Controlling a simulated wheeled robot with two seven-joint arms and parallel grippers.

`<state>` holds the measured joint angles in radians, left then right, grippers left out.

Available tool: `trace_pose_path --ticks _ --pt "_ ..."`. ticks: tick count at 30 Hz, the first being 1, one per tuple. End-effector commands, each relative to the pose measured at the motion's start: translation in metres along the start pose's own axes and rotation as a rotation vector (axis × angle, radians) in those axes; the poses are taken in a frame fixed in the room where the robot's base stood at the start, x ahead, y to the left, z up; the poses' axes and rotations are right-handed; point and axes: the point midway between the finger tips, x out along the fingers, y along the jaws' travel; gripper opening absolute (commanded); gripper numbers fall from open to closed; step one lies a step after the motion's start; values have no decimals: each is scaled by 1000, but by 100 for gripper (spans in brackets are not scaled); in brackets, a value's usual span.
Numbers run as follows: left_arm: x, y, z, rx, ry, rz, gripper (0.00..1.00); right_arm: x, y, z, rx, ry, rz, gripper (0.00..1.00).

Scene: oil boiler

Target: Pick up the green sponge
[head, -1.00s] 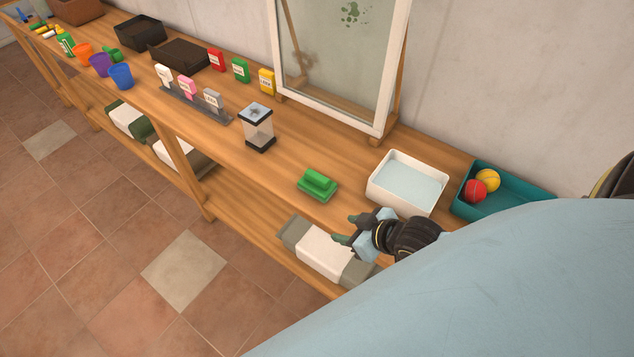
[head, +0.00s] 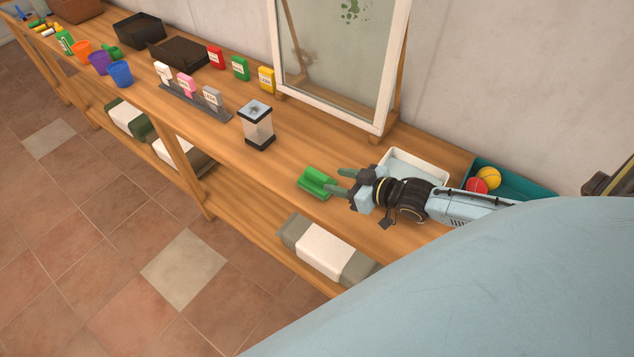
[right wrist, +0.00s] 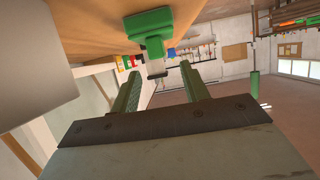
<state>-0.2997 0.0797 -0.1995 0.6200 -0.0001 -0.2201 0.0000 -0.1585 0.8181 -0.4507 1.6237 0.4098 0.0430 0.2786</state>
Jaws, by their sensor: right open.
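The green sponge (head: 315,182) lies on the wooden shelf top, left of the white basin. My right gripper (head: 337,182) is open, with its green fingertips just to the right of the sponge. In the right wrist view the sponge (right wrist: 150,27) shows at the top, ahead of the two fingers (right wrist: 160,93); nothing is between them. The gripper appears close to the sponge, but whether it touches cannot be told. My left gripper is not in view.
The white basin (head: 436,158) is partly hidden behind my right arm. A teal tray (head: 520,180) with a red and a yellow ball is farther right. A clear black-capped container (head: 257,126) stands left of the sponge. A framed pane (head: 335,65) stands behind.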

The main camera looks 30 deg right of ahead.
Motion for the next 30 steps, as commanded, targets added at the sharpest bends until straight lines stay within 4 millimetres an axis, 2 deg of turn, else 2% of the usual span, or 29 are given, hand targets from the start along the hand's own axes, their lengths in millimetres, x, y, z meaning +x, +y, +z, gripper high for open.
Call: trace_pose_path --ticks 8,19,29,30 --pt "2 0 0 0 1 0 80 16 0 0 0 0 0 45" --pt "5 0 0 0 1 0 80 59 3 -1 0 0 0 45" --pt "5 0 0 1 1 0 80 64 2 -1 0 -1 0 45" --pt "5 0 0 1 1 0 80 64 2 -1 0 -1 0 42"
